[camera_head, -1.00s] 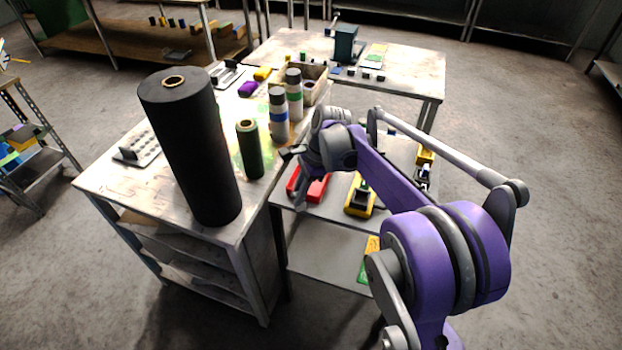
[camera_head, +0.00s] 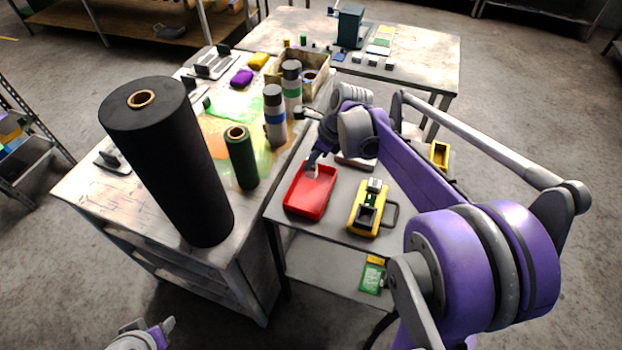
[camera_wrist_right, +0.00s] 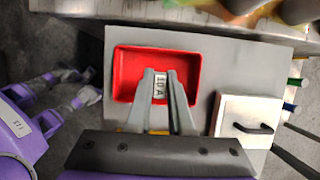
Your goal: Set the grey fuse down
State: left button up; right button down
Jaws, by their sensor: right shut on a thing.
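My right gripper (camera_head: 311,168) is over the far part of a shallow red tray (camera_head: 307,208) on the low grey table. In the right wrist view its two fingers (camera_wrist_right: 160,83) are shut on the small grey fuse (camera_wrist_right: 160,80), marked "10A". The fuse appears within the outline of the red tray (camera_wrist_right: 126,60). I cannot tell whether it touches the tray floor. The tray's visible floor is bare. Part of my left gripper (camera_head: 150,337) shows at the bottom left edge; its jaw opening is unclear.
A yellow device (camera_head: 368,207) with a handle stands right of the tray. A pale box with a black handle (camera_wrist_right: 244,118) is nearby in the wrist view. The taller workbench at left holds a large black roll (camera_head: 168,160), a green roll (camera_head: 241,158) and spray cans (camera_head: 275,115).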

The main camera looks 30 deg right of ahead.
jog(key=f, duration=0.2)
jog(key=shift+s+a+f, duration=0.1)
jog(key=shift+s+f, duration=0.1)
jog(key=shift+f, duration=0.1)
jog(key=shift+w+f, duration=0.1)
jog(key=shift+f, duration=2.2)
jog(key=shift+f, duration=0.15)
jog(key=c, duration=0.8)
grip_release()
